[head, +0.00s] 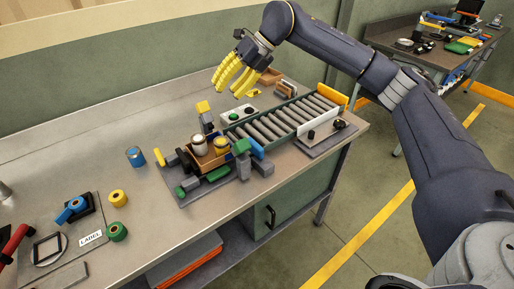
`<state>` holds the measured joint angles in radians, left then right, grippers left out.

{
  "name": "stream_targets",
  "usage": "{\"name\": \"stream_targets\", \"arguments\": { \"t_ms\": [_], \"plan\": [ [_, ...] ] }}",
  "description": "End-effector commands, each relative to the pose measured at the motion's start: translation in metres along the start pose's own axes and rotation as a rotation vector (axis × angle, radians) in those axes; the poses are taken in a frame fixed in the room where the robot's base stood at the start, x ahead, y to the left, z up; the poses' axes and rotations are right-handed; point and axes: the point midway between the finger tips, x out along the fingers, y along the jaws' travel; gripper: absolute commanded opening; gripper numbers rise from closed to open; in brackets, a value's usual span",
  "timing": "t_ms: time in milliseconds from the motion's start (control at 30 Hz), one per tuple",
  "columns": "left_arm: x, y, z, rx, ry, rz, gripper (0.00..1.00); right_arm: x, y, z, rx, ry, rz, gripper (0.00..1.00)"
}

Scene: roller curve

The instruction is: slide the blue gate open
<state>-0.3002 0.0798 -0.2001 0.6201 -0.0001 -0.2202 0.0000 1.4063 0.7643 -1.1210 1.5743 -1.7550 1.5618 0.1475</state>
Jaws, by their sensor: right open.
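The blue gate (257,148) is a small upright piece at the near-left end of the roller conveyor (283,122). It stands beside a green block (241,147) and grey blocks. Whether it is open cannot be told from this distance. My right gripper (236,82) has yellow fingers and hangs above the back of the bench, up and left of the conveyor. It is open, with nothing seen in it, and is well apart from the gate. My left gripper is not in view.
A brown tray (215,160) with a silver can (199,146) and a yellow can (221,145) sits left of the gate. The back left of the bench is clear.

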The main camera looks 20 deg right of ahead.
Motion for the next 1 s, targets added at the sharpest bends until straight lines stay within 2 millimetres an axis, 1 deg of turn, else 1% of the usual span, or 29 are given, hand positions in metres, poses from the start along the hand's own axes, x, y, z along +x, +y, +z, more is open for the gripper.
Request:
{"name": "stream_targets", "arguments": {
  "t_ms": [33, 100, 200, 300, 400, 567, 667, 767, 1000],
  "plan": [
    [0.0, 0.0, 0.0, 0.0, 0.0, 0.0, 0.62, -0.001, 0.0, -0.013, -0.032, 0.046, -0.088, 0.42],
    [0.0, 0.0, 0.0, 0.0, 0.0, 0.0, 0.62, -0.004, -0.006, -0.032, -0.057, 0.109, -0.209, 0.42],
    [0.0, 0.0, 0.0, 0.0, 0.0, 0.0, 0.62, -0.012, -0.017, -0.053, -0.077, 0.176, -0.364, 0.42],
    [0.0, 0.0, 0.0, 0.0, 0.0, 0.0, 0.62, -0.022, -0.026, -0.069, -0.08, 0.223, -0.487, 0.42],
    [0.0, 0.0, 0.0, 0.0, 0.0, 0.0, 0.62, -0.031, -0.034, -0.08, -0.078, 0.253, -0.574, 0.42],
    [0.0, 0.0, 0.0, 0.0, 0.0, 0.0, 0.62, -0.039, -0.04, -0.088, -0.071, 0.274, -0.646, 0.42],
    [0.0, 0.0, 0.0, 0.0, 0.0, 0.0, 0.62, -0.036, -0.044, -0.091, -0.069, 0.279, -0.658, 0.42],
    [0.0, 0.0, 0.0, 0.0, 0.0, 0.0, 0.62, -0.029, -0.051, -0.094, -0.068, 0.281, -0.659, 0.42],
    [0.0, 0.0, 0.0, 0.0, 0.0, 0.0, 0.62, 0.003, -0.075, -0.104, -0.067, 0.282, -0.657, 0.42]
  ]
}}
